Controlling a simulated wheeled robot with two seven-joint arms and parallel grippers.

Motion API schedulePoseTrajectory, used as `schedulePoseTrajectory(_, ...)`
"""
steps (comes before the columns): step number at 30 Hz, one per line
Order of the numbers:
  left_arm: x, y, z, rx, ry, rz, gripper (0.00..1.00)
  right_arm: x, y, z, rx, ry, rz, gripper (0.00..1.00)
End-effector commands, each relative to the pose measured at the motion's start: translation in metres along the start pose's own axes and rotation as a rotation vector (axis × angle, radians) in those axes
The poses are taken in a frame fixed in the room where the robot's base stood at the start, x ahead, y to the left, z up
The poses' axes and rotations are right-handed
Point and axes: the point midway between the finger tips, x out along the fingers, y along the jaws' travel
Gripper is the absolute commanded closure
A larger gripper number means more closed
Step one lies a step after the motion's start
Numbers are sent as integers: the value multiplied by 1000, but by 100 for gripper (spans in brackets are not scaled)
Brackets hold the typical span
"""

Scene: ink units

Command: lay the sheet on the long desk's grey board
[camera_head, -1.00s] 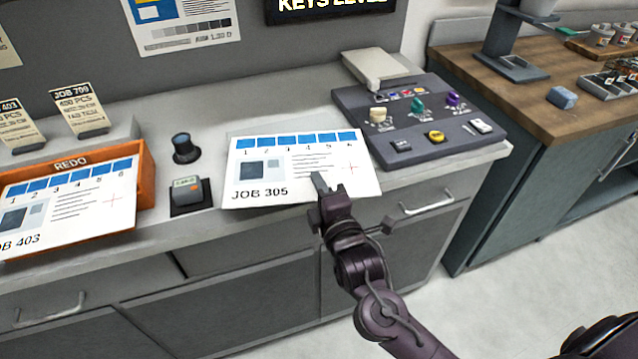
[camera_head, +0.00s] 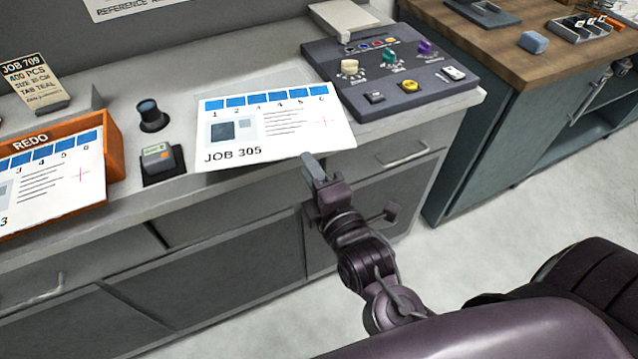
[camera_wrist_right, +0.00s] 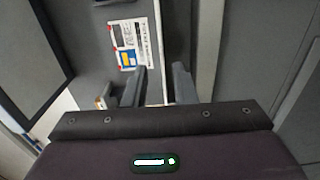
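A white sheet marked JOB 305 (camera_head: 275,130), with a row of blue squares, lies flat on the grey desk top near its front edge. My right gripper (camera_head: 312,168) is just at the sheet's front edge, its fingers pointing toward the desk. I cannot make out a separate grey board under or beside the sheet. My left gripper is not in view.
An orange REDO tray (camera_head: 116,150) holding another sheet (camera_head: 50,185) stands at left. A black knob (camera_head: 152,116) and a small grey device (camera_head: 160,160) are left of the sheet. A dark control panel (camera_head: 385,75) is at right. A wood-topped cabinet (camera_head: 500,60) stands beyond a floor gap.

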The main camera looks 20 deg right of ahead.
Motion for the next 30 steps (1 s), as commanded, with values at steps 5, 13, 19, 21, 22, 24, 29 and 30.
schedulePoseTrajectory(5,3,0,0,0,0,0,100,-26,-1,0,0,0,-2,75)
schedulePoseTrajectory(13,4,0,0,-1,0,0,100,-37,0,0,0,0,0,75)
schedulePoseTrajectory(19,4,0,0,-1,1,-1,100,-35,-5,0,3,0,-8,75)
schedulePoseTrajectory(21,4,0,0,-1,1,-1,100,-32,-24,-1,15,3,-36,75)
schedulePoseTrajectory(22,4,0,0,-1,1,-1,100,-30,-38,-1,25,5,-56,75)
schedulePoseTrajectory(24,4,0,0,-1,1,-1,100,-24,-82,-1,63,7,-123,75)
schedulePoseTrajectory(29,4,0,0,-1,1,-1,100,-24,-223,14,221,-40,-359,75)
schedulePoseTrajectory(30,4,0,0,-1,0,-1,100,-30,-259,21,270,-65,-424,75)
